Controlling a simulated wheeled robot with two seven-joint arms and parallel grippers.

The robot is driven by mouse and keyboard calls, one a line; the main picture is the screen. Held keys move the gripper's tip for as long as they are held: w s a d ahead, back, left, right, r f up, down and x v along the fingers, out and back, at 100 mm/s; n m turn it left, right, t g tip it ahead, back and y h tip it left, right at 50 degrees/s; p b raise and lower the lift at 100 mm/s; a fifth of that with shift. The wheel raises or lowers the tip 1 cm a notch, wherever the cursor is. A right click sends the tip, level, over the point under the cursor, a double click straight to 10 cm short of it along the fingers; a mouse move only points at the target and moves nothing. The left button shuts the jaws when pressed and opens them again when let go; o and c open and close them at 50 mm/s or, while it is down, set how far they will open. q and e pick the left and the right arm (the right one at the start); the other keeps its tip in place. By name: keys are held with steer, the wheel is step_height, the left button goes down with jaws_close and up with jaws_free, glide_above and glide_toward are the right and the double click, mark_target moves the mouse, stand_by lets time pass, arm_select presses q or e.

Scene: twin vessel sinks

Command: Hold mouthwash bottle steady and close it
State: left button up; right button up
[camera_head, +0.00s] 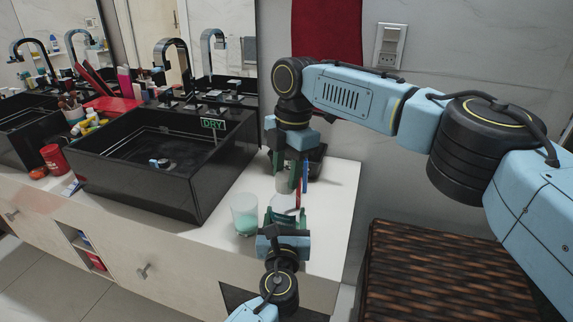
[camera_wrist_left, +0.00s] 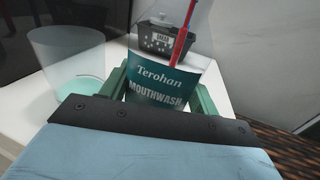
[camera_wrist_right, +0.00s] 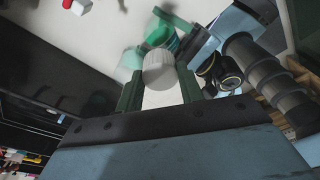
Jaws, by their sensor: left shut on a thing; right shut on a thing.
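The clear mouthwash bottle (camera_wrist_left: 160,84) has a teal "Terohan MOUTHWASH" label and stands near the counter's right end. My left gripper (camera_head: 284,217) is low at its front, with green fingers shut on its two sides. My right gripper (camera_head: 292,180) points down from above, shut on the white ribbed cap (camera_wrist_right: 160,70), which sits between its fingers in the right wrist view. The cap is over the bottle's top. I cannot tell whether the cap touches the neck, as the fingers hide much of it.
A clear glass with teal liquid (camera_head: 245,214) stands just left of the bottle. A thin red stick (camera_wrist_left: 183,38) shows behind or through the bottle. A black labelled basket (camera_wrist_left: 170,39) is behind it. A black sink (camera_head: 150,190) lies left; a woven hamper (camera_head: 440,275) is right.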

steer(key=shift+f, duration=0.7)
stand_by(0.5)
